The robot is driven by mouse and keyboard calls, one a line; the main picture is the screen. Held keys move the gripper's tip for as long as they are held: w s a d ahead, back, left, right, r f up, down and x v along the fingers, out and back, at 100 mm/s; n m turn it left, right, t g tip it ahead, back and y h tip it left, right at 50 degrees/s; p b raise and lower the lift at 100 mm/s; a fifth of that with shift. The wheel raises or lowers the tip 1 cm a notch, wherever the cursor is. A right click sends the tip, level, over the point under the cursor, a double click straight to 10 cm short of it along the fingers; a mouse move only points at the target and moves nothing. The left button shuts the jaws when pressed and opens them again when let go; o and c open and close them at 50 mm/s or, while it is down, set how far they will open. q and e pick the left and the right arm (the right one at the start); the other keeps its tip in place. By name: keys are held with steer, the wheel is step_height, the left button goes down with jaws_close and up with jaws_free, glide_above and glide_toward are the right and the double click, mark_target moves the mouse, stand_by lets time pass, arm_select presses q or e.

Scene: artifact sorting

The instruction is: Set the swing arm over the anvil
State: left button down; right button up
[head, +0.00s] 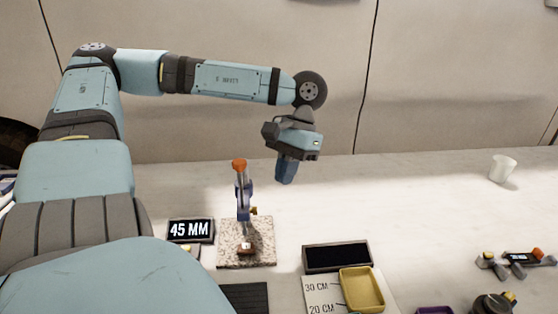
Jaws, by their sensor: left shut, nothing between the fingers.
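A small gauge stand rises from a speckled stone base (262,256) on the table. Its upright blue-grey arm (243,203) has an orange knob (239,165) on top and a small brass-coloured part at its right side. A small brown block with a pale top (245,248), perhaps the anvil, sits on the base below the arm. I cannot tell whether the arm lies exactly over it. My left gripper (286,178) is shut and empty, pointing down, to the right of the knob and apart from the stand. My right gripper is not in view.
A display reading 45 MM (190,230) stands left of the base. A dark-topped box (337,257), a yellow tray (361,289) and a ruled board (316,285) lie to the right. A white cup (502,168) and a small device (519,259) are far right. The table between is clear.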

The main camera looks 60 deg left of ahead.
arm_select(q)
steer(key=r, duration=0.1)
steer(key=w+r, duration=0.1)
steer(key=r, duration=0.1)
steer(key=w+d+r+p, duration=0.1)
steer(key=shift+r, duration=0.35)
stand_by(0.3)
